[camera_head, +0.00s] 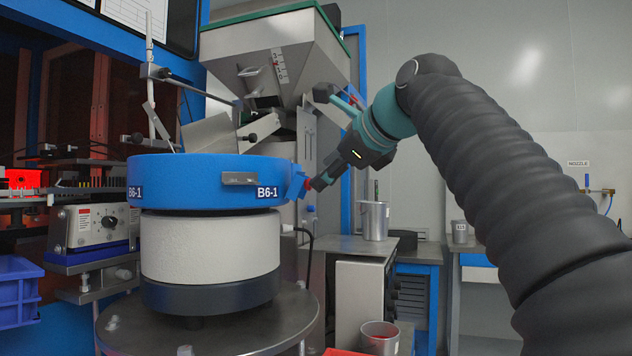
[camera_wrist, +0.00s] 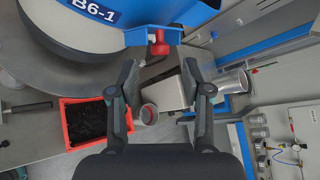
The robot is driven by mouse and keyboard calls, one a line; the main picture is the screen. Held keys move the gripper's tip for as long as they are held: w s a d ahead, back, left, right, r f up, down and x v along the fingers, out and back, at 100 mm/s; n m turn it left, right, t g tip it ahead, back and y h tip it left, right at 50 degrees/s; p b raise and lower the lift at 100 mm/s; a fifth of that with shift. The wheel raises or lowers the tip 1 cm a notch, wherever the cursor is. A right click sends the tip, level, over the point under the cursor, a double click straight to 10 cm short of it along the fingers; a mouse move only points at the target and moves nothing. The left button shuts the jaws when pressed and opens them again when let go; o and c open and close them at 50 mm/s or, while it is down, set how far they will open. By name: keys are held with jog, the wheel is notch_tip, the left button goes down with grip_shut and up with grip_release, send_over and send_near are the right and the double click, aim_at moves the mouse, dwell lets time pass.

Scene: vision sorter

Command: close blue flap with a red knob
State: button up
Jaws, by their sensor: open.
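The blue flap (camera_head: 297,186) is a small piece at the right side of the round blue bowl marked B6-1 (camera_head: 205,190). Its red knob (camera_head: 308,183) faces my gripper. In the wrist view the red knob (camera_wrist: 159,44) stands out from the blue flap (camera_wrist: 138,37) at the top middle. My gripper (camera_head: 318,184) is open and empty, close to the knob. In the wrist view my gripper (camera_wrist: 159,68) has one finger on each side, with the knob centred just beyond the tips. I cannot tell whether they touch, or how far the flap stands open.
A metal hopper (camera_head: 275,55) hangs above the bowl. Below the flap, the wrist view shows a red-rimmed bin (camera_wrist: 66,127) of dark pieces and a metal cup (camera_wrist: 148,114). Another metal cup (camera_head: 374,220) stands on a bench at the right.

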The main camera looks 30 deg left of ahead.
jog(key=shift+v, duration=2.7)
